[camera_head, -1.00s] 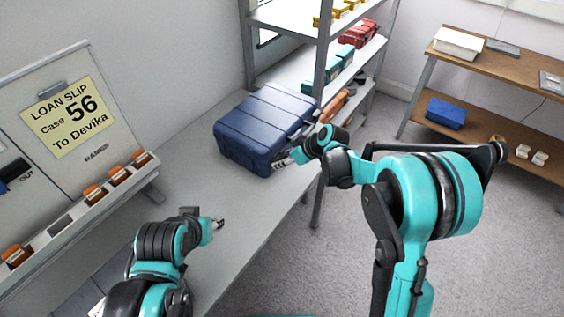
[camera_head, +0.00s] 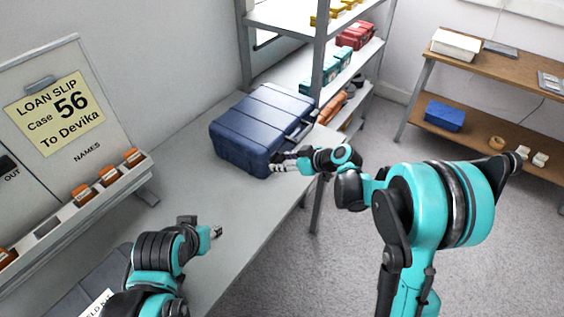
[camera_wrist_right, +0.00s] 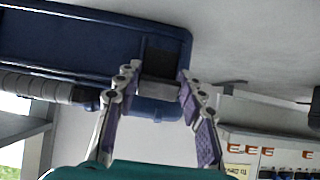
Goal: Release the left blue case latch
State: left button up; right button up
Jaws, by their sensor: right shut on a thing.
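The blue case (camera_head: 245,130) lies closed on the grey bench, its handle side facing my right arm. My right gripper (camera_head: 281,164) is at the near end of that side. In the right wrist view the blue case (camera_wrist_right: 75,42) fills the upper left. There my right gripper (camera_wrist_right: 161,82) has a finger on each side of a grey-blue latch (camera_wrist_right: 159,89) at the case's edge, and is shut on it. The latch is partly hidden in the head view. My left gripper (camera_head: 216,231) is over the bench, away from the case; its jaw opening is unclear.
A board with a loan slip (camera_head: 55,113) reading case 56, to Devika, and a rack of orange items (camera_head: 108,176) stand at left. A shelf unit (camera_head: 320,70) with red and teal boxes stands behind the case. The bench middle (camera_head: 195,185) is clear.

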jog(key=o, duration=1.2)
jog(key=shift+c, duration=0.2)
jog(key=v, duration=1.2)
